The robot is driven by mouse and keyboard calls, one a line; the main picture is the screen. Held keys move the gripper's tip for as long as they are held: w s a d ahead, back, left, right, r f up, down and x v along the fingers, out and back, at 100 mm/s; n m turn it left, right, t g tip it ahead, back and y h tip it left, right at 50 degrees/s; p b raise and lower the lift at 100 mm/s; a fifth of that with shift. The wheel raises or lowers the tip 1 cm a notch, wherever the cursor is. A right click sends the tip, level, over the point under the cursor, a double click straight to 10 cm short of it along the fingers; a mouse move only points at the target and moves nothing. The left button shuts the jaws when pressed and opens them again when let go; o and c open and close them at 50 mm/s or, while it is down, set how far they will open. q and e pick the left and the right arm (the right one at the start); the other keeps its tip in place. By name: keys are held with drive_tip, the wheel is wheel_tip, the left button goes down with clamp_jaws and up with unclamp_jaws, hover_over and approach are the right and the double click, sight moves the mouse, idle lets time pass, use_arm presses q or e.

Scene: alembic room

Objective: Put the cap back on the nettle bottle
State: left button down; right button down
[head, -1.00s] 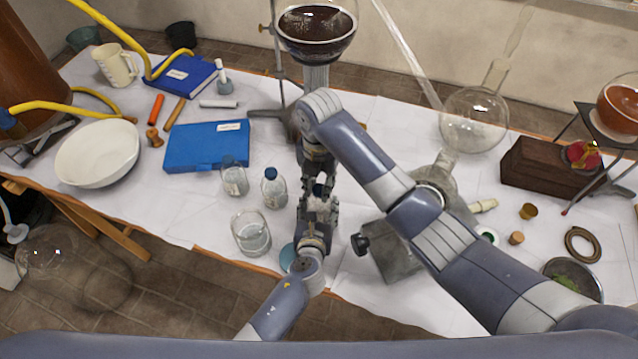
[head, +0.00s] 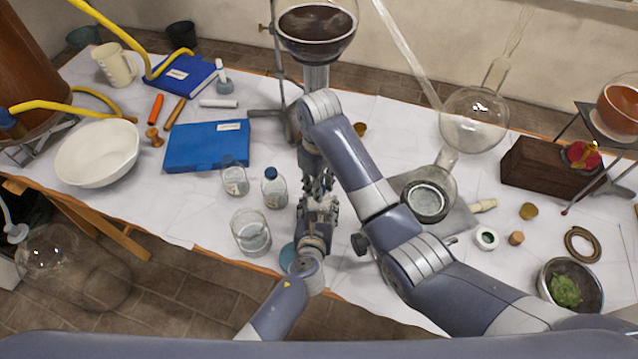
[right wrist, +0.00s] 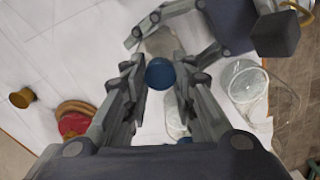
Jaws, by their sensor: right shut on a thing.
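My right gripper (right wrist: 160,68) is shut on a small round blue cap (right wrist: 160,75), seen between its fingertips in the right wrist view. A clear bottle body (right wrist: 163,42) shows just beyond the cap, between the fingers of my left gripper (right wrist: 172,42). Whether those fingers press on it, and whether the cap touches its neck, I cannot tell. In the head view my left gripper (head: 318,203) is near the table's front edge, with my right gripper (head: 317,182) just behind and close to it. Another clear bottle with a blue cap (head: 274,190) stands left of them.
A glass beaker (head: 250,235) and a smaller one (head: 234,178) stand to the left, near a blue case (head: 206,147). A retort stand rises behind the grippers. A grey plate with glassware (head: 428,200) is close on the right.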

drive_tip(key=shift+m, duration=0.4)
drive_tip(key=c, duration=1.3)
unclamp_jaws()
drive_tip(key=shift+r, duration=2.25)
drive_tip(key=shift+c, duration=0.3)
